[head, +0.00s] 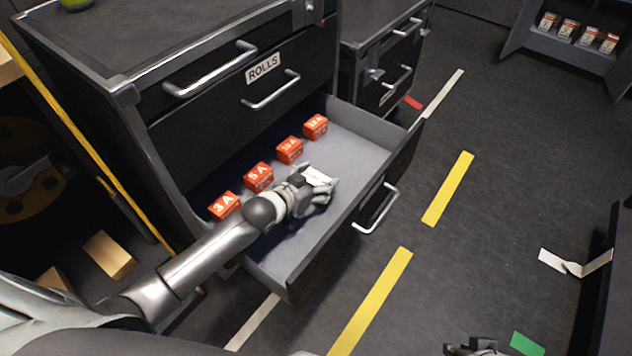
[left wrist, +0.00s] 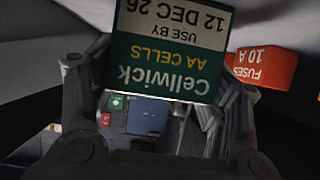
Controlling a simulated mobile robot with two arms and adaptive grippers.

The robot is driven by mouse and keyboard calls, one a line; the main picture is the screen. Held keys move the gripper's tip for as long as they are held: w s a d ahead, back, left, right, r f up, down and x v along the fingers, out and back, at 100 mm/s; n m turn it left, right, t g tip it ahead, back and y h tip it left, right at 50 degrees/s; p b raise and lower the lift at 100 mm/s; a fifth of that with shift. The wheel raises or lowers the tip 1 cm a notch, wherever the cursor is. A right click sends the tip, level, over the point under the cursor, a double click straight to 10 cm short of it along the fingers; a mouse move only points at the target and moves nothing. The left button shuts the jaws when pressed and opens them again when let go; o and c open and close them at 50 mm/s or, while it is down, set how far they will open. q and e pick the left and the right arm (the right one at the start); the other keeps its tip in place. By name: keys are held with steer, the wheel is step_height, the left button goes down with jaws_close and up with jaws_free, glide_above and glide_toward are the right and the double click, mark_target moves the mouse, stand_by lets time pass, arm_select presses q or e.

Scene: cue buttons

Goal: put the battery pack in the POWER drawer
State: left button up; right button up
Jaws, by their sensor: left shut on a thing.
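My left gripper (head: 322,185) is shut on the battery pack (head: 318,175), whose pale face shows between its fingers. The pack is over or inside the pulled-out drawer (head: 345,235); I cannot tell if it touches the floor of it. In the left wrist view the battery pack (left wrist: 170,45) reads "Cellwick AA CELLS, USE BY 12 DEC 26", upside down, between the fingers (left wrist: 165,100). The open drawer's front label is hidden. My right gripper (head: 475,348) is partly cut off at the bottom edge.
Several red fuse boxes (head: 258,177) line the drawer's back side; one 10 A fuse box (left wrist: 262,66) is near the pack. A ROLLS drawer (head: 215,125) is shut above. Another cabinet (head: 385,60) stands behind. Open floor (head: 480,240) lies right.

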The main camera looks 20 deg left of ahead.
mark_target(314, 181)
arm_select(q)
steer(key=shift+r, duration=0.15)
steer(key=o, duration=1.1)
steer(key=shift+f, duration=0.2)
steer(key=shift+o, duration=0.2)
steer(key=shift+s+r, duration=0.25)
steer(key=shift+r, duration=0.05)
steer(key=p+v, duration=0.2)
steer(key=v, duration=0.4)
steer(key=shift+p+v, duration=0.8)
steer(key=shift+v, duration=1.95)
arm_select(e)
steer(key=shift+x, duration=2.35)
